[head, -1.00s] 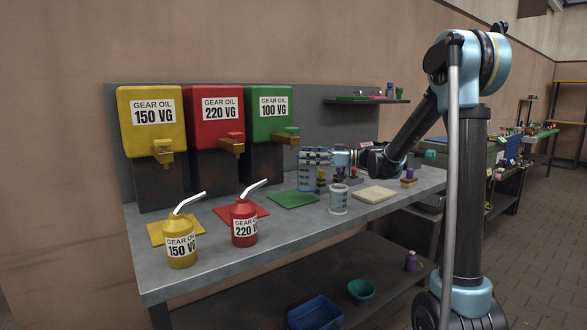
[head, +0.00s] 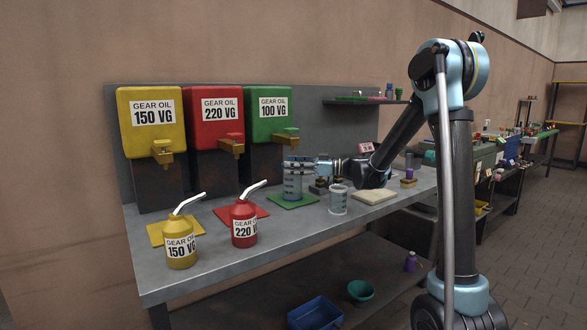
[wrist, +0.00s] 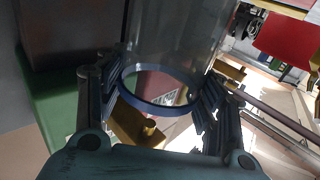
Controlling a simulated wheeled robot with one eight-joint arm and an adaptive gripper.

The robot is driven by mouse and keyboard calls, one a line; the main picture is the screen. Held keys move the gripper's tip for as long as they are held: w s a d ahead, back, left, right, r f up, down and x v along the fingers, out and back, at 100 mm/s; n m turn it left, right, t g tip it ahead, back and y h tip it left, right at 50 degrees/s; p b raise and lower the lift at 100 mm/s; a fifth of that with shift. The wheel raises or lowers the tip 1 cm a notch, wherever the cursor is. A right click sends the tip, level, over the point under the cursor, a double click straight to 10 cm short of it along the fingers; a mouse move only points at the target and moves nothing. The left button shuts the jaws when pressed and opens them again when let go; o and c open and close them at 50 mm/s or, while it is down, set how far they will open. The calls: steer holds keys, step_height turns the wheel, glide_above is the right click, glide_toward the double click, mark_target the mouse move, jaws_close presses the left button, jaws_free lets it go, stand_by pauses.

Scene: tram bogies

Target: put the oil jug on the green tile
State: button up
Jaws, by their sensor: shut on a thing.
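The oil jug (head: 292,186) is a clear cylinder with blue-grey markings and a blue rim. It is upright over the green tile (head: 312,198), its base at or very close to the tile surface; I cannot tell if it touches. My gripper (head: 300,165) comes from the right and is shut on the jug near its top. In the wrist view the clear jug wall (wrist: 175,35) and its blue ring (wrist: 160,107) lie between the two fingers. The jug hides the middle of the tile.
A smaller clear measuring cup (head: 338,201) stands just right of the tile. A pale pad (head: 374,196) lies further right. Red (head: 244,224) and yellow (head: 181,246) oil cans stand left. The green gear oil tank (head: 270,115) and its brass tap are behind and above the jug.

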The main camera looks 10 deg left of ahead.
steer(key=o, duration=1.6)
steer(key=shift+f, duration=0.1)
steer(key=shift+d, duration=0.1)
steer(key=d, duration=0.8)
steer(key=w+d, duration=0.1)
steer(key=d, duration=0.2)
steer(key=shift+w+d, duration=0.1)
steer(key=shift+d, duration=0.3)
